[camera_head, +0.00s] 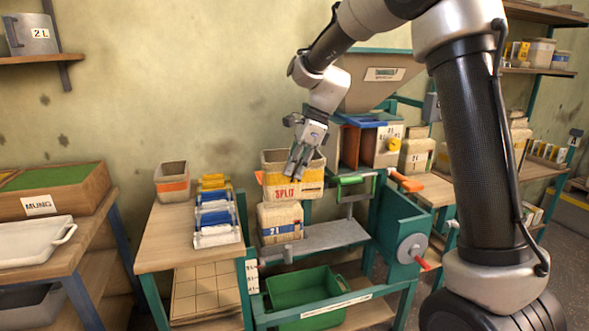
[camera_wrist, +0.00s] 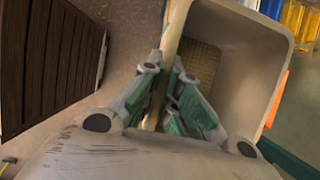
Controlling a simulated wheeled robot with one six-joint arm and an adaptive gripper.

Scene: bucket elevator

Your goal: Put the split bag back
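A beige open-topped container marked SPLIT (camera_head: 283,193) stands in the middle of the bench area. My gripper (camera_head: 297,168) points down at its right part. In the wrist view, my gripper (camera_wrist: 165,105) has its green-padded fingers on either side of a tan strip that looks like the container's wall (camera_wrist: 169,55). The fingers are close together, and I cannot tell whether they press on it. The container's inside shows a yellowish floor. A cream bag with a blue band (camera_head: 280,222) sits just below the container. I cannot pick out a split bag for certain.
A rack of blue and yellow packs (camera_head: 215,215) and an orange-banded bin (camera_head: 172,182) stand to the left. A green crate (camera_head: 303,290) is low in front. A hopper (camera_head: 375,75) rises behind. A crank wheel (camera_head: 411,249) is at the right.

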